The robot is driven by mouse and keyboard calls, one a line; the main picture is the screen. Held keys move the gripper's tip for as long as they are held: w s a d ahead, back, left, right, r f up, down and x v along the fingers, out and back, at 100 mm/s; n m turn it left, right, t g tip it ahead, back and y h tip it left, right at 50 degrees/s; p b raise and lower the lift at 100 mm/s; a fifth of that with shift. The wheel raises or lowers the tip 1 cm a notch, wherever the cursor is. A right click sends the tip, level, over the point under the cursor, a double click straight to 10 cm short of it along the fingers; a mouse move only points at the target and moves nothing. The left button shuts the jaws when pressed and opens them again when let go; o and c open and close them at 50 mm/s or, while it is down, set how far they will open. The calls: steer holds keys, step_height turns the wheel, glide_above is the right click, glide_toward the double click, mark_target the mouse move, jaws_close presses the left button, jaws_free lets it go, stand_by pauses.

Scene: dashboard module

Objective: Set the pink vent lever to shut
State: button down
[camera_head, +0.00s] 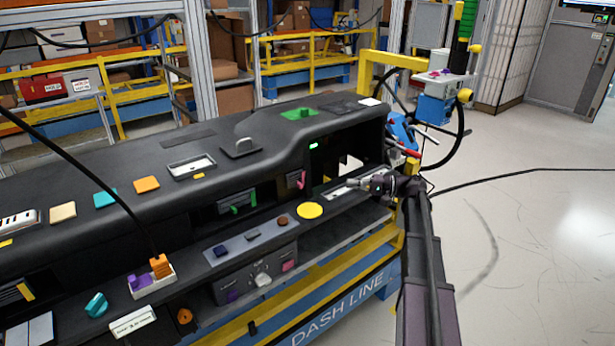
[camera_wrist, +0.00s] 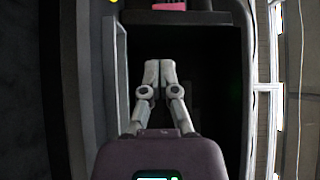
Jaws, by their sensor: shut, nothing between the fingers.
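The pink vent lever (camera_head: 300,181) stands in a small dark vent recess on the front of the black dashboard, left of my gripper. In the wrist view a pink piece (camera_wrist: 170,5), likely that lever, shows at the top edge, mostly cut off. My gripper (camera_head: 351,182) is at the right end of the dashboard, apart from the lever. In the wrist view its grey fingers (camera_wrist: 160,67) are closed together and empty, over a dark recess. Whether the lever stands at open or shut is too small to tell.
A green lever (camera_head: 237,208) sits in another vent to the left. A yellow disc (camera_head: 310,210) and a panel of buttons (camera_head: 252,238) lie below the vents. A dark steering wheel (camera_head: 455,140) and blue and red tools (camera_head: 402,133) are near my arm. Floor at right is clear.

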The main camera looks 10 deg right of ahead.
mark_target(300, 183)
steer(key=shift+w+r, duration=0.1)
steer(key=shift+w, duration=0.3)
steer(key=shift+w+a, duration=0.25)
steer(key=shift+a, duration=0.45)
steer(key=x, duration=0.8)
steer(key=shift+a, duration=0.1)
steer(key=shift+s+a, duration=0.2)
steer(key=shift+a, duration=0.35)
steer(key=shift+s+a, duration=0.25)
steer(key=shift+a, duration=0.25)
steer(key=shift+s+a, duration=0.35)
steer(key=shift+a, duration=0.5)
